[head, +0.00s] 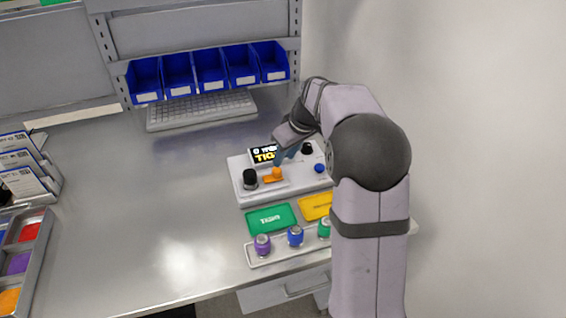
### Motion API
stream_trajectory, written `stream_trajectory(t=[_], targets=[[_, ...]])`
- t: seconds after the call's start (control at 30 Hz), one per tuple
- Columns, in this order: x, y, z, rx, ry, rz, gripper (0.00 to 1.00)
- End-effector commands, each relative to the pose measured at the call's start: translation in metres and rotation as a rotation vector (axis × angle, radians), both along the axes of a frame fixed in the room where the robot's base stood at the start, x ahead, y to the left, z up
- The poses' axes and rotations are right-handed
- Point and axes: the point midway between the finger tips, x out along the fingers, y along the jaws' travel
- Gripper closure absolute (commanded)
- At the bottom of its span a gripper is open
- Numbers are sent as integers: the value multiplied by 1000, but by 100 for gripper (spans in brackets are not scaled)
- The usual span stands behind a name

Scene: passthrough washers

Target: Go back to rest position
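My arm reaches in from the right side of the head view and bends down to the left. My gripper (280,160) is low over the white panel (240,184), close to a small orange piece (277,173). The fingertips are small and partly hidden, so I cannot tell whether they are open or shut, or touch the orange piece. A black knob (250,179) stands left of it, and a blue knob (319,168) and another black knob (307,148) stand to the right. A small display (263,154) is behind the gripper.
A green card (271,219) and a yellow card (316,206) lie in front of the panel. A tray (258,262) holds purple, blue and green capped pieces. A keyboard (200,110) and blue bins (210,72) are behind. The table's middle left is clear.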

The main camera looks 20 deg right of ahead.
Motion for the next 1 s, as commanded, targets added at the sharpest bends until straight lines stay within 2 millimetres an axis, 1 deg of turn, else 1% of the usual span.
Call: stream_trajectory(t=[0.17, 0.53, 0.67, 0.77, 0.87, 0.97, 1.0], targets=[[-2, -1, 4, 0, 0, -1, 70], [-2, -1, 4, -1, 0, 0, 70], [-10, 5, 3, 10, 17, -33, 70], [-26, 15, 0, 29, 47, -97, 70], [-52, 29, -5, 58, 93, -201, 70], [-87, 46, -13, 86, 148, -334, 70], [-103, 52, -17, 95, 171, -391, 70]])
